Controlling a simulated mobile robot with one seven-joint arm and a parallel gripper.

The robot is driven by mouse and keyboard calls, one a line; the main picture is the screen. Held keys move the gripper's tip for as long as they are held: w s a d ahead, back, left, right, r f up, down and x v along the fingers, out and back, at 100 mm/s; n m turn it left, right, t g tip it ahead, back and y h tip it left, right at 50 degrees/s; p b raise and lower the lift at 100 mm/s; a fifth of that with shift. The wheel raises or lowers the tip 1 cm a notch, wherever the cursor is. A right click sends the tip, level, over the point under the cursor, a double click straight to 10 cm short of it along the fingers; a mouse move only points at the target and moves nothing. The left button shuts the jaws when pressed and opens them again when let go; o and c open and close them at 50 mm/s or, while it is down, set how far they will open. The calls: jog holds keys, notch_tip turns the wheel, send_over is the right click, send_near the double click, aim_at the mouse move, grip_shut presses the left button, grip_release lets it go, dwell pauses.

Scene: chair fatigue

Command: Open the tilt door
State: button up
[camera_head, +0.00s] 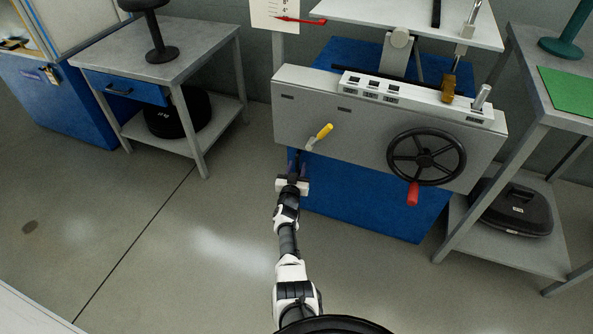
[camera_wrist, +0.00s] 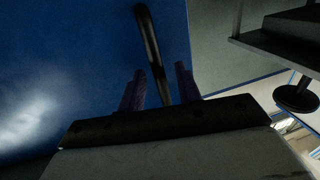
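The tilt door seems to be the blue front panel (camera_head: 375,205) of the machine's base; it fills much of the wrist view (camera_wrist: 70,60). A black bar handle (camera_wrist: 148,38) stands out from it, near its right edge in the wrist view. My gripper (camera_head: 294,168) is at the upper left of the blue panel in the head view. In the wrist view its two dark fingers (camera_wrist: 160,88) are apart, with the handle running between them. I see a gap beside the handle and cannot tell any contact. The panel looks closed; my gripper hides part of the handle.
Above the panel are the grey machine body (camera_head: 340,125), a yellow-handled lever (camera_head: 322,133) and a black handwheel (camera_head: 426,157) with a red grip. A grey side table (camera_head: 190,45) stands left and a shelf table (camera_head: 515,250) right. The floor in front is clear.

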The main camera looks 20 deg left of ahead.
jog(key=shift+c, duration=0.3)
grip_shut()
jog(key=shift+s, duration=0.1)
